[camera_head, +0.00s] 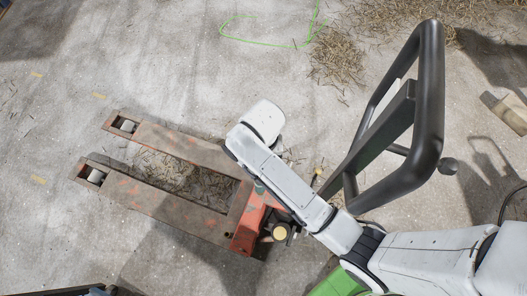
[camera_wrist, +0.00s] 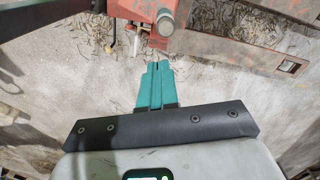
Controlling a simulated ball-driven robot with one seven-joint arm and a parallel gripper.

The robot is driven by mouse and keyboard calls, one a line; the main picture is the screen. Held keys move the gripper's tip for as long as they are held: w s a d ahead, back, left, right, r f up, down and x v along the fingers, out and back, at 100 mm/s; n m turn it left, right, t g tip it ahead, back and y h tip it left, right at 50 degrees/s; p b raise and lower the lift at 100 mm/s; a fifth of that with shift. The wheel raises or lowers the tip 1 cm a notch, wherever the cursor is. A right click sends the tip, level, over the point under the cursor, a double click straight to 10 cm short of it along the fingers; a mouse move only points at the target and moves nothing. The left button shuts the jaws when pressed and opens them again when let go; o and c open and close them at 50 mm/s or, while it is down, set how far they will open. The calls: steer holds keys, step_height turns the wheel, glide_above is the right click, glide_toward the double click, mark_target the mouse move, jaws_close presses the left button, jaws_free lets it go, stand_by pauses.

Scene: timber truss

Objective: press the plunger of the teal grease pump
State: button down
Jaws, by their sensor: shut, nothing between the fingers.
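My gripper (camera_wrist: 157,68) shows in the wrist view as two teal fingers pressed together with nothing between them. In the head view a small teal bit (camera_head: 258,187) shows under my white arm, at the red end of the pallet truck. I cannot make out a teal grease pump or its plunger apart from my own teal fingers. Past the fingertips in the wrist view is a round grey-capped cylinder (camera_wrist: 166,20) on the red truck body, apart from the fingers.
An orange-red pallet truck (camera_head: 190,218) lies left of my arm, with straw between its forks. A black looped handle (camera_head: 431,100) rises at the right. Concrete floor is clear at the upper left. A timber piece (camera_head: 505,112) lies far right.

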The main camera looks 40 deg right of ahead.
step_height(320, 180, down, 13)
steer(key=shift+r, duration=0.1)
stand_by(0.3)
steer(key=shift+f+b, duration=1.1)
steer(key=shift+f, duration=0.4)
steer(key=shift+s, duration=0.2)
steer(key=shift+r+p, duration=0.5)
steer(key=shift+p, duration=0.15)
step_height(320, 180, up, 14)
steer(key=p, duration=0.3)
steer(key=shift+w+f, duration=0.2)
steer(key=shift+w, duration=0.1)
